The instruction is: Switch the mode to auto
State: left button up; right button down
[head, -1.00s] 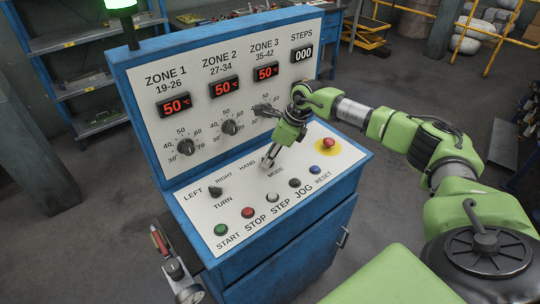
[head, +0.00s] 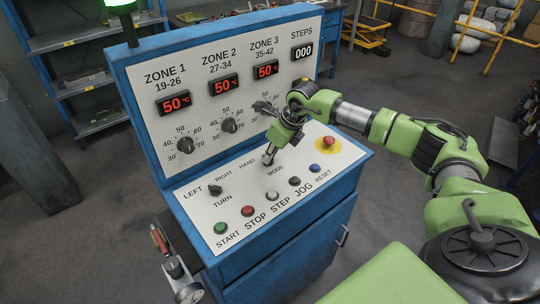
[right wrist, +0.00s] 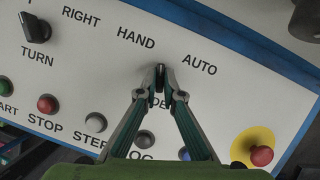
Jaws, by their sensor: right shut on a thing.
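The mode knob (right wrist: 160,72) is a small dark knob on the sloped white panel, between the printed words HAND and AUTO. The fingers hide most of it, and I cannot tell which word it points to. My right gripper (head: 268,158) reaches down to the panel above the MODE label. In the right wrist view its two fingertips (right wrist: 160,75) are shut on the knob, one on each side. The fingers partly cover the MODE label. My left gripper is not in view.
The turn knob (head: 215,191) stands to the left. Along the front are the green start button (head: 221,229), red stop button (head: 248,211) and other buttons. A red emergency button (head: 329,141) on yellow is to the right. The upright panel with dials (head: 229,126) rises behind.

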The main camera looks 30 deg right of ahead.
jog(key=m+h+b, duration=0.1)
jog(key=m, duration=0.1)
jog(key=shift+a+m, duration=0.15)
jog(key=shift+m, duration=0.25)
jog(key=m+h+b, duration=0.1)
jog(key=m+b, duration=0.1)
jog(key=shift+a+m, duration=0.1)
jog(key=shift+m, duration=0.3)
jog(key=m+h+b, duration=0.1)
jog(key=m+b, duration=0.1)
jog(key=m, duration=0.1)
jog(key=shift+w, duration=0.1)
jog(key=shift+r+m+h+b, duration=0.1)
jog(key=shift+m+h+b, duration=0.4)
jog(key=shift+m+b, duration=0.3)
jog(key=shift+m, duration=0.3)
jog(key=c, duration=2.2)
grip_release()
